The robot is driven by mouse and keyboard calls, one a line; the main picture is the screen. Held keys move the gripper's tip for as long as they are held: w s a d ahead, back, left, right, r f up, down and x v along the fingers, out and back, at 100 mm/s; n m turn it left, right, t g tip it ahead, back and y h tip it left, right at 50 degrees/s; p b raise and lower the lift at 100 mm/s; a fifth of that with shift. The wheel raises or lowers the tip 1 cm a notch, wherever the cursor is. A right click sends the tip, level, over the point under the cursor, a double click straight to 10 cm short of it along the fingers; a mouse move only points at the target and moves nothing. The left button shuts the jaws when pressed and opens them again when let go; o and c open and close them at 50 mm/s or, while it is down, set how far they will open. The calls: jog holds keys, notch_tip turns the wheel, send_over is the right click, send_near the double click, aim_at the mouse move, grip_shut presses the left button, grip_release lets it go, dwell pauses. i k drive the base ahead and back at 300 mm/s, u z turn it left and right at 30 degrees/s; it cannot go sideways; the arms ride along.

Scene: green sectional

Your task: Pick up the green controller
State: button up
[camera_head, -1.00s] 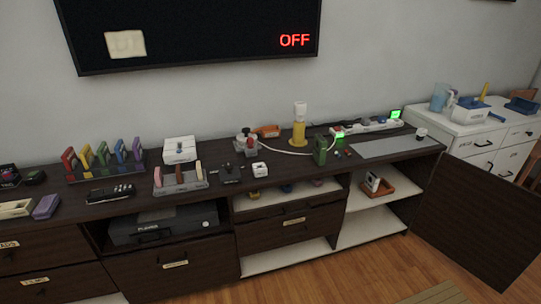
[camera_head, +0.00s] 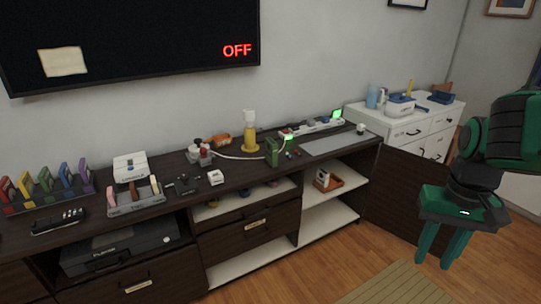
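A green upright block-like object (camera_head: 272,152) stands on the dark cabinet top, right of the yellow lamp. A small lit green screen (camera_head: 288,137) shows beside it. Another green item (camera_head: 46,180) stands in a rack at the left, among red, yellow, blue and purple ones. I cannot tell for sure which of these is the green controller. My gripper (camera_head: 440,264) is at the right, pointing down, with its green fingers apart and nothing between them. It is above the floor in the picture, well to the right of both green items.
The dark cabinet (camera_head: 230,185) holds a yellow lamp (camera_head: 250,135), a power strip (camera_head: 318,126), a white box (camera_head: 129,168) and small devices. Its right door (camera_head: 400,195) stands open. A white dresser (camera_head: 415,128) is behind it. Wooden floor and a rug (camera_head: 400,285) lie in front.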

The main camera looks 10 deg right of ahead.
aim_at(272, 147)
jog(key=u, duration=0.05)
jog(key=i, duration=1)
jog(key=z, duration=0.05)
